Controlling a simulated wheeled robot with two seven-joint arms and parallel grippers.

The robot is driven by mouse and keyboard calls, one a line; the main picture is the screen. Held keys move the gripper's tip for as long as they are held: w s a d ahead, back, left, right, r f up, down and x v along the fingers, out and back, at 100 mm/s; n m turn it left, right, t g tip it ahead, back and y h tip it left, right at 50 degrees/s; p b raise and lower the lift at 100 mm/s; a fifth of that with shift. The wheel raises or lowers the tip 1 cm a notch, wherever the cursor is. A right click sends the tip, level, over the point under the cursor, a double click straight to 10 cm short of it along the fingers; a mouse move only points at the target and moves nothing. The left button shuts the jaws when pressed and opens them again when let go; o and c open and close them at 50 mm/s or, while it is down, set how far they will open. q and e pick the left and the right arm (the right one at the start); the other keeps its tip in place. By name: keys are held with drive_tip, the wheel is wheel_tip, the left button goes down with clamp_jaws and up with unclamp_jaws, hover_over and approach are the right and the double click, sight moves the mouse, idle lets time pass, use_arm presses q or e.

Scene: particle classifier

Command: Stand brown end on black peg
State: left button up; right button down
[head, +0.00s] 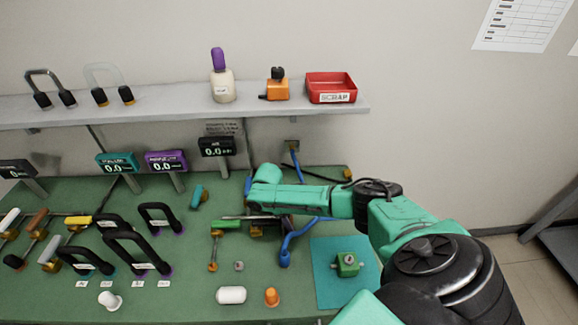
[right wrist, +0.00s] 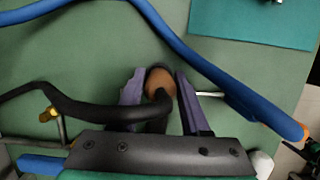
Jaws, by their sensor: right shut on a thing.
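My right gripper (right wrist: 160,88) has purple fingers in the right wrist view. It is shut on a black curved piece (right wrist: 108,112) with a brown end (right wrist: 160,82) between the fingers. The piece curves away to the left in that view. In the head view my right gripper (head: 254,212) is over the middle of the green table, and my own arm hides most of it and what it holds. I cannot make out a black peg for certain. My left gripper is not in view.
Blue tubing (head: 286,250) runs beside my right gripper and crosses the right wrist view (right wrist: 190,50). A teal mat (head: 325,290) with a green block (head: 347,264) lies to the right. A green-handled tool (head: 226,225) is to the left. Black display (head: 216,146) stands behind.

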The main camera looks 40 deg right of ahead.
drive_tip(key=shift+f+b, duration=0.3)
drive_tip(key=shift+f, duration=0.25)
drive_tip(key=shift+c, duration=1.5)
unclamp_jaws()
drive_tip(key=shift+r, duration=0.1)
drive_tip(key=b+v, duration=0.1)
drive_tip(key=v, duration=1.3)
drive_tip(key=shift+r+b, duration=0.25)
drive_tip(key=shift+b, duration=0.1)
